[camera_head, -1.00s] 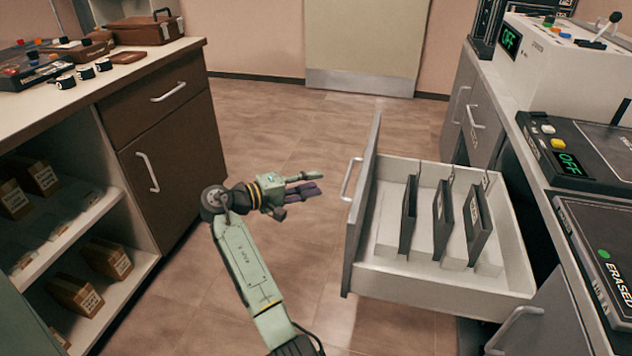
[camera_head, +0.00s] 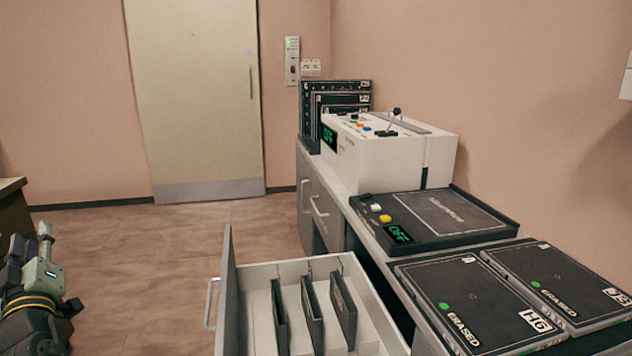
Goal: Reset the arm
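My gripper (camera_head: 30,240) is at the lower left edge of the view, its fingers pointing up and away from me. The fingertips look apart, with nothing seen between them. The green and black wrist with yellow bands shows below it; the rest of the arm is out of view. The gripper is left of the open drawer and apart from it, over the floor.
The open drawer (camera_head: 229,296) juts out at bottom centre, with three dark upright cassettes in it. The counter at right bears a white machine (camera_head: 378,150), a black pad reading OFF (camera_head: 440,215) and two cases marked ERASED (camera_head: 480,310). Floor toward the door (camera_head: 195,100) is clear.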

